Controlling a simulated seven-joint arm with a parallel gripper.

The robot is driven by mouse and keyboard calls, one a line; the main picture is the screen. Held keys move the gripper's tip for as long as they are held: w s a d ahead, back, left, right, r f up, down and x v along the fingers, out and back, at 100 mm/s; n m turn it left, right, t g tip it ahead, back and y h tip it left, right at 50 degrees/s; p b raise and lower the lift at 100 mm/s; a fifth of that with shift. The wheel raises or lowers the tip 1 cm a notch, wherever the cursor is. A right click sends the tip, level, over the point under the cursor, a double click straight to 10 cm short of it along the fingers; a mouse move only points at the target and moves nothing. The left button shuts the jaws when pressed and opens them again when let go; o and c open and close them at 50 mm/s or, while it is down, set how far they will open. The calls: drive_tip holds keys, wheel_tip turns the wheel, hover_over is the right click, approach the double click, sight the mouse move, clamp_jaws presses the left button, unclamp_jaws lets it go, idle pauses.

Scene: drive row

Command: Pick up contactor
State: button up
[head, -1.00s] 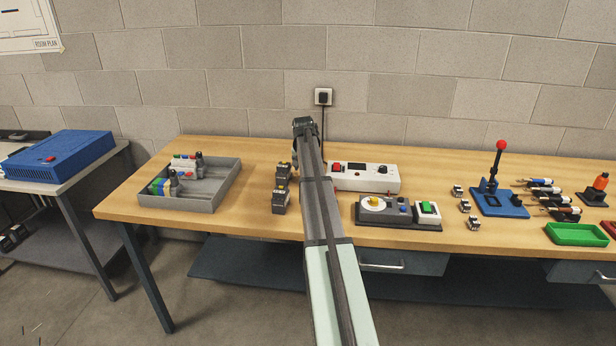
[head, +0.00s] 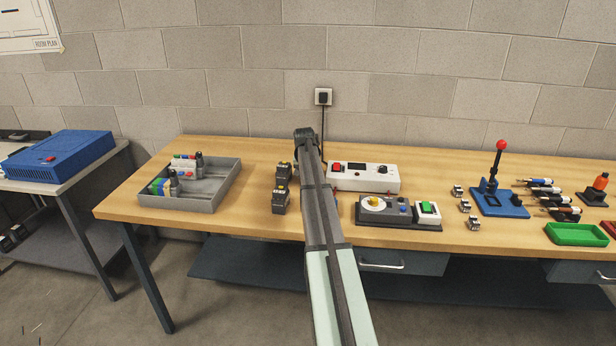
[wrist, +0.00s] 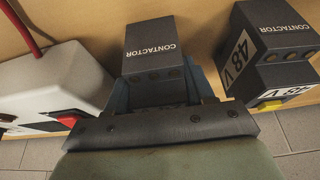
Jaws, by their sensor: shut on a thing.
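A dark grey contactor (wrist: 153,45) with white lettering sits between the fingers of my gripper (wrist: 158,82) in the wrist view. My gripper is shut on it, with a blue-grey finger at each side. In the head view my gripper (head: 304,136) is at the back of the wooden bench, and my arm hides the held contactor. Whether it touches the bench is hard to tell. Two other dark contactors, a rear one (head: 284,171) and a front one (head: 280,200), stand left of my arm. Contactor bodies with 48 V labels (wrist: 238,60) show at the right of the wrist view.
A white device with a red switch (head: 375,178) stands close right of my arm; its cable runs to a wall socket (head: 323,97). A control box (head: 400,222) is in front of it. A grey tray (head: 205,203) is on the left. Bench between tray and contactors is clear.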

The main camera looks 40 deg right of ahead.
drive_tip(key=c, duration=0.7)
drive_tip(key=shift+o, duration=0.2)
wheel_tip(320, 180, up, 9)
drive_tip(key=shift+f, duration=0.1)
drive_tip(key=shift+s+d+r, duration=0.2)
drive_tip(key=shift+d+r, duration=0.15)
drive_tip(key=shift+r, duration=0.2)
drive_tip(key=s+a+f, duration=0.1)
drive_tip(key=s+a, duration=0.2)
drive_tip(key=s, duration=0.5)
drive_tip(key=s+a+f, duration=0.1)
drive_tip(key=s+a, duration=0.2)
drive_tip(key=s, duration=0.6)
drive_tip(key=shift+a+f, duration=0.25)
drive_tip(key=shift+a, duration=0.1)
